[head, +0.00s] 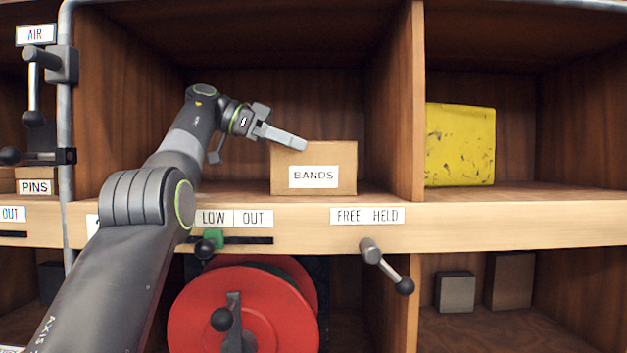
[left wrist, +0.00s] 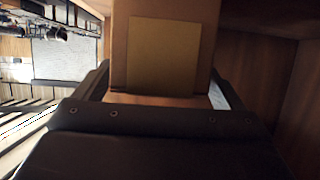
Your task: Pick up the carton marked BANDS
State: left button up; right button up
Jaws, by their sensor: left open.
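The carton marked BANDS (head: 341,158) is a brown box with a white label, upright on the shelf of the upper middle compartment. My left gripper (head: 300,144) reaches in from the left, and its fingertip overlaps the carton's top left edge in the head view. My right gripper is not in view.
A wooden divider (head: 409,110) stands right of the carton, with a yellow block (head: 460,145) beyond it. A lever (head: 386,266) sticks out below the shelf edge, and a green slider (head: 213,238) sits left of it. A red reel (head: 240,310) is below.

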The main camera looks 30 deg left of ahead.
pick_arm(q)
jog(key=shift+w+d+f, duration=0.15)
jog(key=shift+w+d, duration=0.1)
jog(key=shift+d, duration=0.3)
jog(key=shift+s+a, duration=0.15)
jog(key=shift+a, duration=0.05)
jog(key=c, duration=1.3)
jog(key=shift+c, duration=0.2)
